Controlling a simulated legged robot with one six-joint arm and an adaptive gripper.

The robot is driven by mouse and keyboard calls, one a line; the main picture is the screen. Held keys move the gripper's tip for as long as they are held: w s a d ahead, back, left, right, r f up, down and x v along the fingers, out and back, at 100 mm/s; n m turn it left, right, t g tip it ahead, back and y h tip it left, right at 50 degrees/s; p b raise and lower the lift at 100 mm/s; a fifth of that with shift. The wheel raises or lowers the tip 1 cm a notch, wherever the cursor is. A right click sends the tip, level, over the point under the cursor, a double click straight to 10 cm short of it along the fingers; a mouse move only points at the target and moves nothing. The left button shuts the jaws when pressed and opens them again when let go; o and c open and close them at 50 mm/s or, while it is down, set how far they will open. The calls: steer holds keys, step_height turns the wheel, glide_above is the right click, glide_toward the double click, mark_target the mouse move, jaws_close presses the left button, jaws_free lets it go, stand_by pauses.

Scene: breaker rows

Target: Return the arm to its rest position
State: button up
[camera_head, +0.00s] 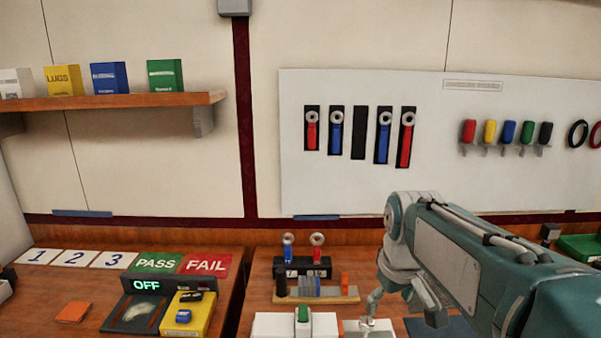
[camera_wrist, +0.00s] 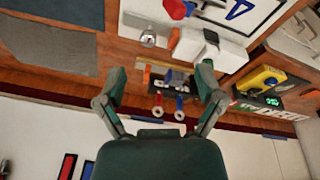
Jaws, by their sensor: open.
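My gripper (camera_wrist: 162,80) is open in the wrist view, with its two green fingers spread apart and nothing between the tips. Past the fingers, the bench shows with a small dark rack and red and blue handled tools. In the head view my arm reaches in from the lower right, bent, with its end hanging over the bench beside the rack (camera_head: 302,268). The gripper's lower end is partly cut off or hard to make out there. Whether it touches anything on the bench cannot be told.
A breaker row (camera_head: 330,293) and a white block with a green switch (camera_head: 303,314) lie left of the arm. A yellow device (camera_head: 190,315) and an OFF display (camera_head: 146,285) sit farther left. A tool board (camera_head: 430,190) hangs behind. Open air lies above the bench.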

steer(key=s+f+m+t, duration=0.1)
steer(key=s+f+m, duration=0.1)
steer(key=s, duration=0.6)
steer(key=s+f+m+t, duration=0.1)
steer(key=s+m+t, duration=0.1)
steer(key=s, duration=0.6)
steer(key=shift+s+f, duration=0.35)
steer(key=shift+c, duration=0.3)
